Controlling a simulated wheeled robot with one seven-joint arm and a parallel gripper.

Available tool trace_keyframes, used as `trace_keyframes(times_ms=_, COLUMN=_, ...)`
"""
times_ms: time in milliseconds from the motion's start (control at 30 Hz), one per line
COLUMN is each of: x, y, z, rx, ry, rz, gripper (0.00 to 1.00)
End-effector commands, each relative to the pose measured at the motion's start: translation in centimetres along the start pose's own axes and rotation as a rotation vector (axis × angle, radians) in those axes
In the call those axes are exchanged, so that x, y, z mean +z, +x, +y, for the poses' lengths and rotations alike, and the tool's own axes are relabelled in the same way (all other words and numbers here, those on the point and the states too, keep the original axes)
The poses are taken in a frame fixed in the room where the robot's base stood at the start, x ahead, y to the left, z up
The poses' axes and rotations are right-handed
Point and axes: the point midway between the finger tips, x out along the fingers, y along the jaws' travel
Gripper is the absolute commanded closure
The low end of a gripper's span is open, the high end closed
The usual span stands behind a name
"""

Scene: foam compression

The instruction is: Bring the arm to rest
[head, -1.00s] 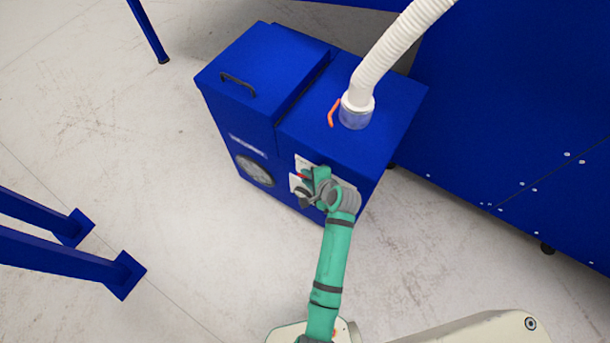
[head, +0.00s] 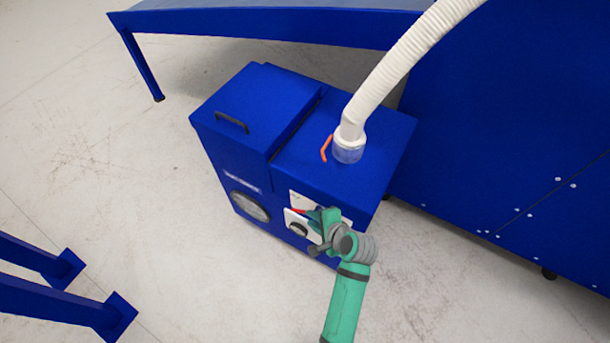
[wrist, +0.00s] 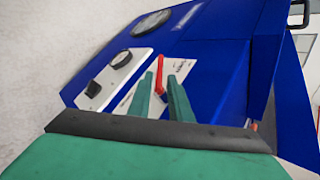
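My gripper (head: 318,218) is in front of the small panels on the front of a blue cabinet (head: 245,160). In the wrist view, its two green fingers (wrist: 161,98) stand apart with a gap between them, and I see nothing held. A red lever (wrist: 159,74) on a white panel shows between and beyond the fingertips. In the head view the red lever (head: 299,211) is partly hidden by the gripper. My green arm reaches up from the lower edge of the head view. Whether a finger touches the lever is not clear.
A black knob (wrist: 91,89) and a gauge (wrist: 151,23) are on the cabinet front. A white hose (head: 400,60) rises from the cabinet top beside an orange handle (head: 325,148). A large blue machine (head: 500,130) stands right. Blue legs (head: 60,300) stand lower left. Floor between is clear.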

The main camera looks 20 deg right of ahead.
Motion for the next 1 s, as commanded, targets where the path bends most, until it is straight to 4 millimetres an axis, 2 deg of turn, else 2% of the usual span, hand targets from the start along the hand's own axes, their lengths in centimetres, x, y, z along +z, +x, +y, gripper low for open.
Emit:
trace_keyframes(times_ms=200, x=0.0, y=0.0, z=0.0, rx=0.000, ry=-0.001, rz=0.001, gripper=0.82)
trace_keyframes(times_ms=333, x=0.3, y=0.1, z=0.9, rx=-0.002, ry=-0.029, rz=0.018, gripper=0.82)
trace_keyframes(times_ms=567, x=1.8, y=-0.5, z=5.7, rx=-0.019, ry=-0.221, rz=0.123, gripper=0.82)
trace_keyframes(times_ms=767, x=3.8, y=-2.8, z=9.6, rx=-0.043, ry=-0.470, rz=0.233, gripper=0.82)
trace_keyframes(times_ms=1000, x=6.8, y=-7.3, z=12.7, rx=-0.077, ry=-0.784, rz=0.348, gripper=0.82)
